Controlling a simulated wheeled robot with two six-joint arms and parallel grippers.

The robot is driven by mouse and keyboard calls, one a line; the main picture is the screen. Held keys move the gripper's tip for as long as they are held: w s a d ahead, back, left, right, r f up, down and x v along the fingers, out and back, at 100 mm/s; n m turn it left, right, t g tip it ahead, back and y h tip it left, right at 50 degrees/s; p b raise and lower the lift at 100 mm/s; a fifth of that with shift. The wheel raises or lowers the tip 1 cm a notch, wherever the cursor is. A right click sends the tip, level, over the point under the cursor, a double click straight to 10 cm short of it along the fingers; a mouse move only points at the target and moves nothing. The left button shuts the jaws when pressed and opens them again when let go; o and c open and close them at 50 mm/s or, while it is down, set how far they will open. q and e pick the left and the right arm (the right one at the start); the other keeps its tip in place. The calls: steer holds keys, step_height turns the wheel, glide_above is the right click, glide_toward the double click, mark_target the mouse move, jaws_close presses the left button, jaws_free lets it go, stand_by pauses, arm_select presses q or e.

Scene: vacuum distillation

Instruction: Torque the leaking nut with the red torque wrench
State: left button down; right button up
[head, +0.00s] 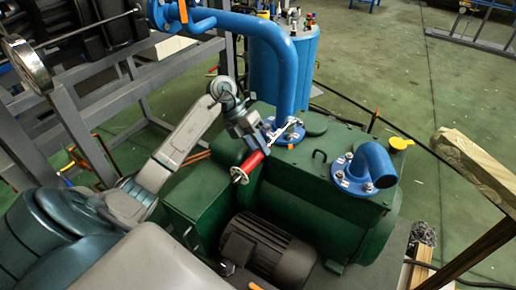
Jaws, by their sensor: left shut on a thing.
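The red torque wrench (253,160) lies slanted above the green pump, its red handle toward the lower left and its metal end at the bolted flange (285,135) of the tall blue pipe. My left gripper (258,137) is shut on the wrench at the handle's upper end. Its fingers partly hide the wrench there. Nuts ring the flange, but I cannot tell which one leaks or whether the wrench is seated on a nut. My right gripper is not in view.
The green pump body (320,195) fills the middle, with a black motor (268,250) in front. A short blue elbow (372,165) stands on its right. A blue tank (265,70) is behind, a grey metal frame (75,125) at left, and a wooden beam (475,165) at right.

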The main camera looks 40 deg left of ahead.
arm_select(q)
steer(key=shift+r+p, duration=1.3)
steer(key=shift+r, duration=1.25)
steer(key=shift+f, duration=0.2)
